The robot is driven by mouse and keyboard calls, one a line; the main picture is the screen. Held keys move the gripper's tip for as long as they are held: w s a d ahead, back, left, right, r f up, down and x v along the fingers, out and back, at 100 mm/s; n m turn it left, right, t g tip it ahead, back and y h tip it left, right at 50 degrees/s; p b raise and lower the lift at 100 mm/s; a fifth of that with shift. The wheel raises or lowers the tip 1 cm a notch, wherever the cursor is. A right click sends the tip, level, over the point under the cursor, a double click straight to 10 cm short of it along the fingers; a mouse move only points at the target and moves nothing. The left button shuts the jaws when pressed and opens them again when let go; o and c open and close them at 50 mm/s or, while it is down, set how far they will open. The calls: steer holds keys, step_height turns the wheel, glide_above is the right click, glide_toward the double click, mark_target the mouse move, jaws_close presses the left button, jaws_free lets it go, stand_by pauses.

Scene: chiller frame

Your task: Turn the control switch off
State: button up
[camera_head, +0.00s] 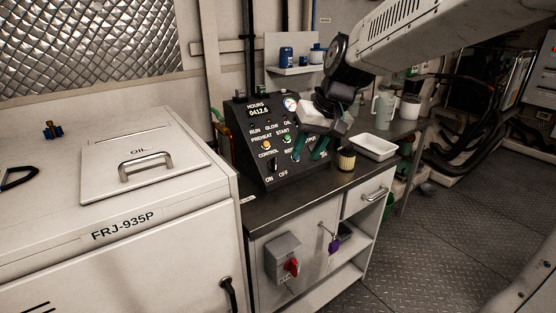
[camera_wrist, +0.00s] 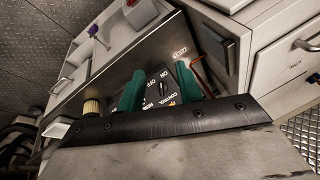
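The black control panel (camera_head: 262,125) stands on the bench with a row of lamps, a gauge and an hours display. The control switch (camera_head: 273,163) is a small dark knob low on its face, above the ON and OFF labels. In the wrist view the switch (camera_wrist: 164,89) shows between my fingers. Which label it points to is too small to tell. My gripper (camera_head: 309,147), with green fingers, is open and empty in front of the panel's right part, right of the switch. The wrist view shows the open fingers (camera_wrist: 160,70) too.
A striped filter (camera_head: 346,159) and a white tray (camera_head: 374,147) stand on the bench right of my gripper. A grey box with a red rotary switch (camera_head: 291,267) and a purple-tagged key (camera_head: 333,246) are on the cabinet front. The white FRJ-935P unit (camera_head: 150,245) stands at left.

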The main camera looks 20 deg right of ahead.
steer(key=m+t, duration=0.1)
steer(key=t, duration=0.1)
glide_toward(276, 161)
steer(key=shift+y, duration=0.4)
steer(key=x, duration=0.7)
steer(key=shift+w+d+f, duration=0.1)
steer(key=shift+d+f, duration=0.2)
steer(key=shift+f, duration=0.05)
steer(key=shift+w+a+f, duration=0.25)
steer(key=shift+w+f, duration=0.05)
steer(key=shift+f, duration=0.3)
jaws_close()
